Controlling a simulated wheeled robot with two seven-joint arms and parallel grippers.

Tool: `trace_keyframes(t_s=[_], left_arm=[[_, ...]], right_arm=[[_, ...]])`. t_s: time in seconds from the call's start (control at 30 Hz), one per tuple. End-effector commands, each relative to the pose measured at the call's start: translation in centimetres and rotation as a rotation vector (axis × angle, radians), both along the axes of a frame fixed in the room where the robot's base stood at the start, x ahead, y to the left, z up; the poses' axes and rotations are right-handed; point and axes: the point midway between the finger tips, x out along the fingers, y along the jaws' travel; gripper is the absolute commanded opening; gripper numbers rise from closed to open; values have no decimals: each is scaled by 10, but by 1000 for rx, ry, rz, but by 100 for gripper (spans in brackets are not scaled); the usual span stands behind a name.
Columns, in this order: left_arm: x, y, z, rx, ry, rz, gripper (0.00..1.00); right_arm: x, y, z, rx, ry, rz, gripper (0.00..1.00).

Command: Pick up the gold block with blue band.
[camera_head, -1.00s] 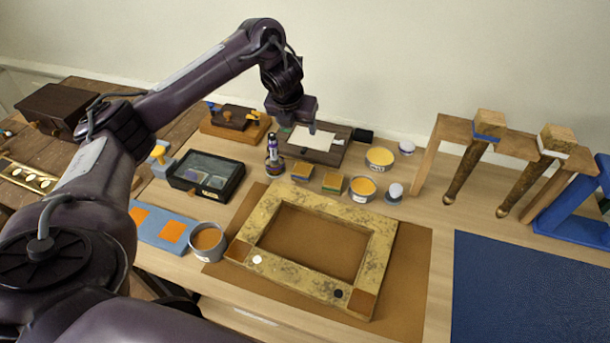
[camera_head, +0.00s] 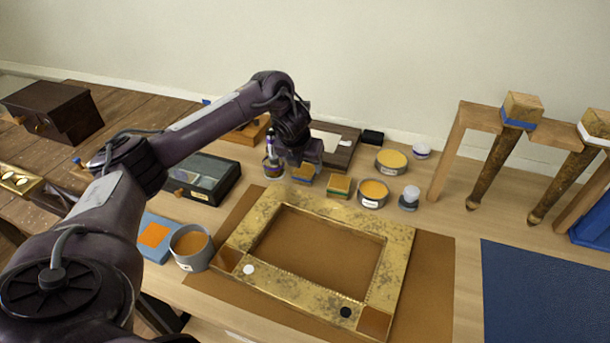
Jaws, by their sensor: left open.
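A small gold block with a blue band (camera_head: 304,176) stands on the table behind the gilt frame (camera_head: 250,218). My left gripper (camera_head: 301,162) is open right above it, pointing down, and hides part of its top. I cannot tell whether the fingers are beside the block or still above it. A similar gold block with a green band (camera_head: 339,187) stands just to its right. My right gripper is not in view.
A dark bottle (camera_head: 271,160) stands close left of the gripper. Yellow tins (camera_head: 373,193) and a white-topped jar (camera_head: 410,198) are to the right. A rack (camera_head: 447,150) holds legs with gold tops, one blue-banded. A grey tin (camera_head: 191,248) stands at front left.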

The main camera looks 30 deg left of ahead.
Motion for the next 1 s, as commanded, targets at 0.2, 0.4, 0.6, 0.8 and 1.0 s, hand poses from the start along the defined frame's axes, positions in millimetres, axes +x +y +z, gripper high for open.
trace_keyframes(t_s=[0.2,0.4,0.6,0.8,1.0], left_arm=[[6,4,-32,0,4,1,62],[10,5,-39,1,1,0,62],[10,5,-39,1,1,0,53],[10,5,-39,1,0,0,28],[10,5,-38,1,0,0,28]], right_arm=[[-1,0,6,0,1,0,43],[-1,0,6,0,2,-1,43],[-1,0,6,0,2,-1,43],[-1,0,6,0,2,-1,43],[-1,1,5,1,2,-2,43]])
